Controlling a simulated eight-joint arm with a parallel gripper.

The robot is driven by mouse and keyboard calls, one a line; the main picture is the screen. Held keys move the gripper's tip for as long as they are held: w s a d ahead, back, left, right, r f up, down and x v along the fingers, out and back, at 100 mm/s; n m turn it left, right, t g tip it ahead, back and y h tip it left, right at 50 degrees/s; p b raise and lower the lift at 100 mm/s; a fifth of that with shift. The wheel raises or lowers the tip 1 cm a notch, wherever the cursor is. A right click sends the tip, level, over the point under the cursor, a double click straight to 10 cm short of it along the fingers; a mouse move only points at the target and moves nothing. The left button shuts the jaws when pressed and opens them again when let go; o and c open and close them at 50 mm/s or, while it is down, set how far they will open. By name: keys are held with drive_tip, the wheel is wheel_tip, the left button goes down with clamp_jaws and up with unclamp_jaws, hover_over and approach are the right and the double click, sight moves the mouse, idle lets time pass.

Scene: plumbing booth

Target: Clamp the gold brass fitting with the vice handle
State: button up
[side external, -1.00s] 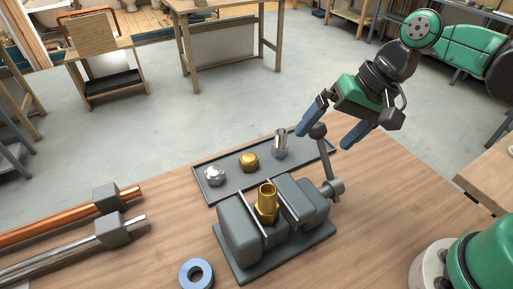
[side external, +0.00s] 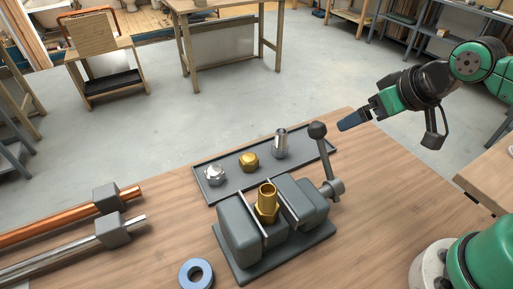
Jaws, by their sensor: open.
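The gold brass fitting (side external: 267,205) stands upright between the two jaws of the grey vice (side external: 238,226). I cannot tell whether both jaws touch it. The vice handle (side external: 325,160) is a grey lever with a dark ball knob on top, at the vice's right side. It stands nearly upright, leaning a little left. My gripper (side external: 343,124) is to the right of the knob and a little above it in the picture, blue fingers pointing left. It is open and holds nothing. The fingers overlap from this angle, so the gap between them is hidden.
Behind the vice, a dark tray (side external: 208,190) holds a silver nut (side external: 215,175), a brass nut (side external: 249,162) and a chrome fitting (side external: 281,145). A copper pipe (side external: 50,228) and a steel pipe (side external: 60,262) lie at left in grey blocks. A blue ring (side external: 196,274) lies at the front.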

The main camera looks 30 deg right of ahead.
drive_tip(key=shift+c, duration=0.2)
drive_tip(key=c, duration=0.4)
drive_tip(key=w+r+g, duration=0.1)
drive_tip(key=w+a+r+g, duration=0.1)
drive_tip(key=r, duration=0.1)
drive_tip(key=shift+w+a+n+y, duration=0.15)
drive_tip(key=shift+w+n+y, duration=0.15)
drive_tip(key=shift+w+n, duration=0.1)
drive_tip(key=c, duration=1)
drive_tip(key=shift+w+a+r+g, duration=0.4)
drive_tip(key=shift+w+r+g, duration=0.1)
drive_tip(key=shift+w+r, duration=0.3)
clamp_jaws()
drive_tip(key=w+a+n+g+y, duration=0.1)
drive_tip(key=w+a+n+g, duration=0.3)
drive_tip(key=w+a+g, duration=0.3)
drive_tip(key=w+d+x, duration=0.1)
drive_tip(key=x, duration=0.9)
drive_tip(key=shift+s+d+r, duration=0.45)
drive_tip(key=shift+s, duration=0.3)
drive_tip(key=shift+s+d+r, duration=0.45)
drive_tip(key=shift+s, duration=0.3)
